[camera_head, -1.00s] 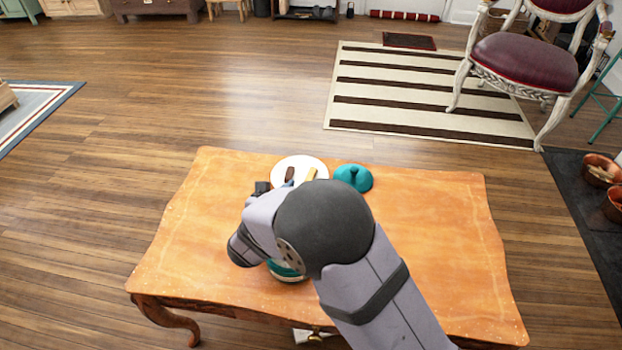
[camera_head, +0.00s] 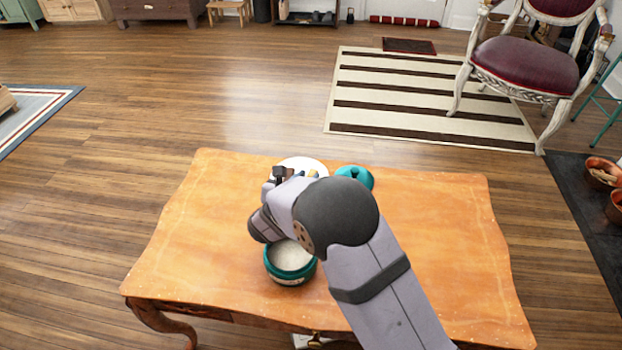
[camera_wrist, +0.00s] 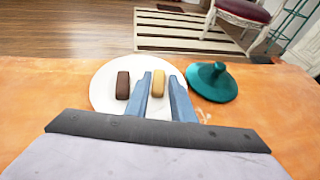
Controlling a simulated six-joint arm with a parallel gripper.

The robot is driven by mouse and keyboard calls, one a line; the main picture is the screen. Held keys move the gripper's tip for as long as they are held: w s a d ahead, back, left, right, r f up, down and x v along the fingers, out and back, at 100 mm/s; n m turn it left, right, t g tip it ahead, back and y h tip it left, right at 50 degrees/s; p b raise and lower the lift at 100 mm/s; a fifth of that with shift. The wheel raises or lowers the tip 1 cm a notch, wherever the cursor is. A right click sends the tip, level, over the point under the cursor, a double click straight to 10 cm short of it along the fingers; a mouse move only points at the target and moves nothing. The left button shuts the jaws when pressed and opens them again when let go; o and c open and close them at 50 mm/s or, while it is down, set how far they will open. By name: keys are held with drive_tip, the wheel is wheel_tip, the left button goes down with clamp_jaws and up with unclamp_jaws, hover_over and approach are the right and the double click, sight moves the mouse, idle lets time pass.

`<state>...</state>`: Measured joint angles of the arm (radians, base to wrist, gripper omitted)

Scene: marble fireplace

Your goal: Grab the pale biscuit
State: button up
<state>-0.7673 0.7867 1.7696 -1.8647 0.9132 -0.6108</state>
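The pale biscuit (camera_wrist: 159,86) lies on a round white plate (camera_wrist: 103,92) in the wrist view. A dark brown biscuit (camera_wrist: 123,85) lies to its left on the plate. My gripper (camera_wrist: 161,80) is open, its two blue fingers on either side of the pale biscuit, with a small gap showing. I cannot tell how far the fingertips are above the plate. In the head view the white plate (camera_head: 303,162) is partly hidden by my wrist, and only a little of the pale biscuit (camera_head: 314,174) shows.
A teal lid (camera_wrist: 213,83) with a knob lies right of the plate. An open teal jar (camera_head: 290,275) with pale contents stands on the near part of the orange wooden table (camera_head: 430,240). The table's left and right sides are clear.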

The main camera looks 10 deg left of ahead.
sight(312, 174)
drive_tip(key=shift+b+x, duration=0.4)
drive_tip(key=shift+x, duration=1.35)
drive_tip(key=shift+s+f, duration=0.1)
drive_tip(key=shift+f, duration=0.05)
clamp_jaws()
wheel_tip(312, 174, up, 10)
drive_tip(key=p, duration=0.3)
drive_tip(key=shift+p, duration=0.3)
